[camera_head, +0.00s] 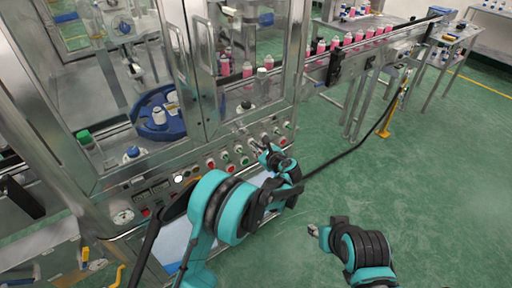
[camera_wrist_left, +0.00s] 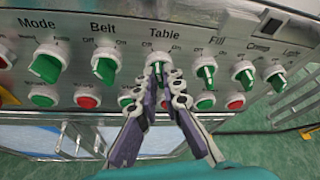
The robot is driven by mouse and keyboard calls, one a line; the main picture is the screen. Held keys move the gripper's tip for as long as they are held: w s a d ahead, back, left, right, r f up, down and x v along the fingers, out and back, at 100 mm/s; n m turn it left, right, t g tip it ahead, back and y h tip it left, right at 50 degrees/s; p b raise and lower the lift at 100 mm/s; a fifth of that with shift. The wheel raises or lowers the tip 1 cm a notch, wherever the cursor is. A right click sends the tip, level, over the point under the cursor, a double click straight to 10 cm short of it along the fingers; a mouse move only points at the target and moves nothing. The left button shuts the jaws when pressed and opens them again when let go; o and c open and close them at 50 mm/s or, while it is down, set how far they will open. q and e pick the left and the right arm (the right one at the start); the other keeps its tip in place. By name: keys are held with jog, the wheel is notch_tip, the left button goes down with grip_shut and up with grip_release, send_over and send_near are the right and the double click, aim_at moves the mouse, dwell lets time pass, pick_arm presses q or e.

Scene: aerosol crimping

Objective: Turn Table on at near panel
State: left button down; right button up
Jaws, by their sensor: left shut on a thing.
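The near panel (camera_head: 215,170) runs along the front of the machine. It also shows in the left wrist view (camera_wrist_left: 205,40), with labelled green selector knobs. The Table knob (camera_wrist_left: 158,60) sits under the label "Table", with small off and on marks above it. My left gripper (camera_head: 264,148) is at the panel. In the left wrist view its fingers (camera_wrist_left: 160,78) are closed around the green lever of the Table knob. The fingers partly hide the knob, so its exact angle is unclear. My right gripper (camera_head: 313,230) is over the floor, away from the panel; its finger opening is too small to judge.
The Belt knob (camera_wrist_left: 104,66) is left of the Table knob and the Fill knob (camera_wrist_left: 205,74) is right. Green and red push buttons (camera_wrist_left: 87,98) line the row below. A conveyor with pink cans (camera_head: 347,40) extends right. Green floor (camera_head: 420,180) is open at right.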

pick_arm(q)
jog(key=m+g+y, duration=0.1)
jog(key=m, duration=0.1)
jog(key=m+y, duration=0.1)
jog(key=m, duration=0.1)
jog(key=m+g+y, duration=0.1)
jog(key=m+y, duration=0.1)
jog(key=shift+w+d+f+m+g, duration=0.1)
jog(key=shift+w+d+m+g, duration=0.1)
jog(key=shift+d+m+g, duration=0.15)
dwell(0.6)
jog(key=c, duration=1.7)
grip_release()
jog(key=v, duration=1.2)
jog(key=shift+d+f, duration=0.1)
